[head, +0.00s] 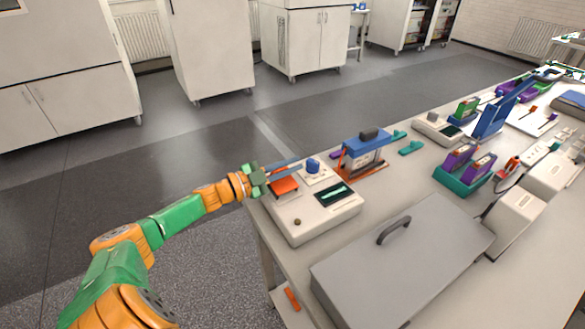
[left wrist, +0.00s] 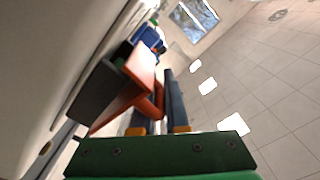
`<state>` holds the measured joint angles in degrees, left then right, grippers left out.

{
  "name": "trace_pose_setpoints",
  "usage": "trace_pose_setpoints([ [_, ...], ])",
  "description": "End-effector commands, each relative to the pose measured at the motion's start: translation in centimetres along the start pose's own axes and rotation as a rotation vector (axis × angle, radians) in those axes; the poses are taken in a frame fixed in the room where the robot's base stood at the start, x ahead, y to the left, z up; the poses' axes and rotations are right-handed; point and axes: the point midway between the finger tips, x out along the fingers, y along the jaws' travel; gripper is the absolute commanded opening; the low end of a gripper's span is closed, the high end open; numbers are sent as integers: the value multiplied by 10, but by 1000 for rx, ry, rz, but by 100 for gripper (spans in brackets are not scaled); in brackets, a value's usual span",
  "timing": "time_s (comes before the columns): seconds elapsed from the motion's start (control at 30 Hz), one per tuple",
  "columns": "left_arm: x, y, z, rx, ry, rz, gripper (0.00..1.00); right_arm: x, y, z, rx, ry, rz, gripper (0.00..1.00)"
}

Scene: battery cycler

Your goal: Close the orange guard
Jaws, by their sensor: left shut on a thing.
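The orange guard (head: 284,186) is on the left part of the white cycler box (head: 318,222) at the table's near-left edge. My left gripper (head: 292,166) reaches in from the left, its fingers along the guard's far side. In the left wrist view the guard (left wrist: 141,66) is an orange plate beside a dark block, and an orange part of it lies between my two dark fingers (left wrist: 166,100). The left gripper is shut on it. The fingers hide part of the guard, and I cannot tell its exact angle. My right gripper is not in view.
A blue knob (head: 313,166) and a dark green slot (head: 334,194) are on the box. A blue-topped orange frame (head: 364,155) stands just behind. A grey lidded case (head: 400,262) fills the near table. Purple-and-green holders (head: 465,170) stand further right. The floor to the left is clear.

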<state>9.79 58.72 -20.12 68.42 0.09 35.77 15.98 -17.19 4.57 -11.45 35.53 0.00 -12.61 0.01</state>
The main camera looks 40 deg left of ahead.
Motion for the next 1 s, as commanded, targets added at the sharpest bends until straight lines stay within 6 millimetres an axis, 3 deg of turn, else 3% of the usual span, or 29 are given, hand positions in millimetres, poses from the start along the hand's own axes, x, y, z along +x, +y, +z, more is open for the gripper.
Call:
trace_pose_setpoints([
  [0.4, 0, 2, 8, -146, 0, 1, 0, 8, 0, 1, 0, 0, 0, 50],
  [0.9, 0, 2, 10, -161, -1, 2, 0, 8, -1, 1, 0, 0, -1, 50],
  [0.93, 0, 2, 10, -161, -1, 2, 17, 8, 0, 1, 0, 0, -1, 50],
  [0.97, 0, 2, 10, -161, -1, 2, 25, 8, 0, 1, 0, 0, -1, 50],
  [1.0, 0, 2, 9, -161, -1, 2, 25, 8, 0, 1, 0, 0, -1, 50],
])
